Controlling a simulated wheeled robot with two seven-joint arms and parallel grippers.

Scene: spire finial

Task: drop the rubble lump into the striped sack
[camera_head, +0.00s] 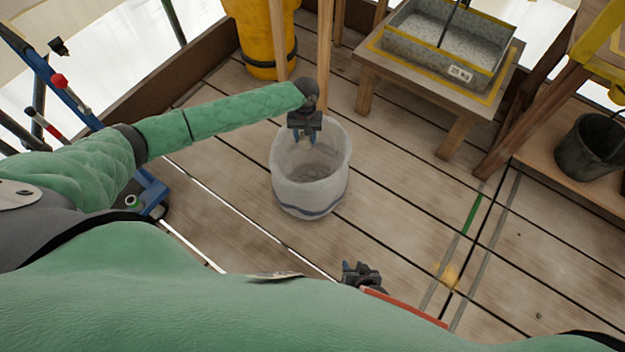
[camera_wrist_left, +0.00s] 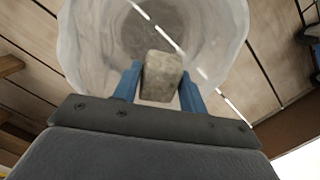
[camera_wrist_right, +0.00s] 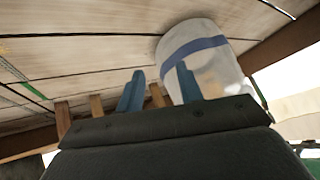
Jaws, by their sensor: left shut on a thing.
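The striped sack (camera_head: 308,190) is a whitish open-topped sack with a blue band near its base, standing upright on the plank floor. It also shows in the left wrist view (camera_wrist_left: 85,50) and in the right wrist view (camera_wrist_right: 205,60). My left gripper (camera_head: 306,138) is over the sack's mouth. In the left wrist view its blue fingers (camera_wrist_left: 160,88) are shut on the grey rubble lump (camera_wrist_left: 161,76), with the sack's opening behind it. In the head view the lump is hidden. My right gripper (camera_head: 362,275) is low, nearer than the sack; its blue fingers (camera_wrist_right: 158,88) stand apart and empty.
A wooden table (camera_head: 452,128) with a grey mixing trough (camera_head: 450,45) stands at the back right. A yellow barrel (camera_head: 265,40) is behind the sack beside wooden posts. A dark bucket (camera_head: 590,147) stands at far right. Floor right of the sack is clear.

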